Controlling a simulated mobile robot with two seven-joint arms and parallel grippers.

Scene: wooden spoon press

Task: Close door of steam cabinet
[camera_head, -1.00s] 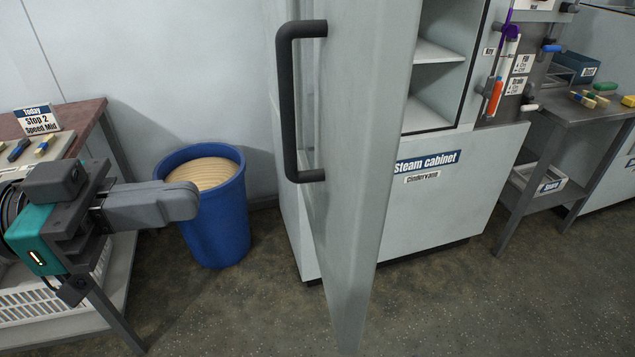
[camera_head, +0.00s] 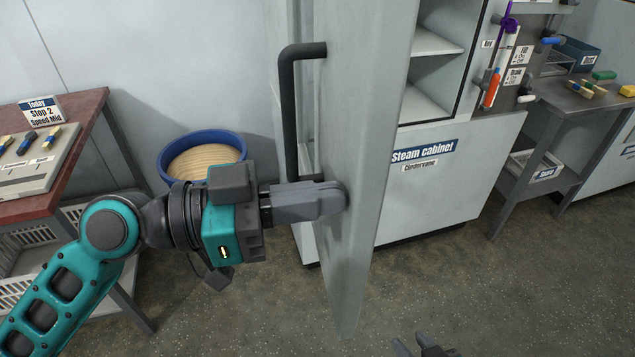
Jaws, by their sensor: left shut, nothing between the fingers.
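The steam cabinet (camera_head: 440,205) stands in the middle with its door (camera_head: 365,130) swung wide open toward me, so its inner shelves show on the right of the door. A dark bar handle (camera_head: 289,110) is on the door's left face. My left gripper (camera_head: 338,197) is shut and empty, its fingertips at the door's face just below the handle's lower end. It looks to be against or very near the door; contact is hard to tell. My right gripper (camera_head: 425,347) shows only partly at the bottom edge, and its jaw state is unclear.
A blue bin (camera_head: 240,143) with tan contents stands behind my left arm. A red-topped table (camera_head: 85,125) with a sign is at left. A grey side table (camera_head: 575,105) with small blocks is at right. The floor (camera_head: 440,280) right of the door is clear.

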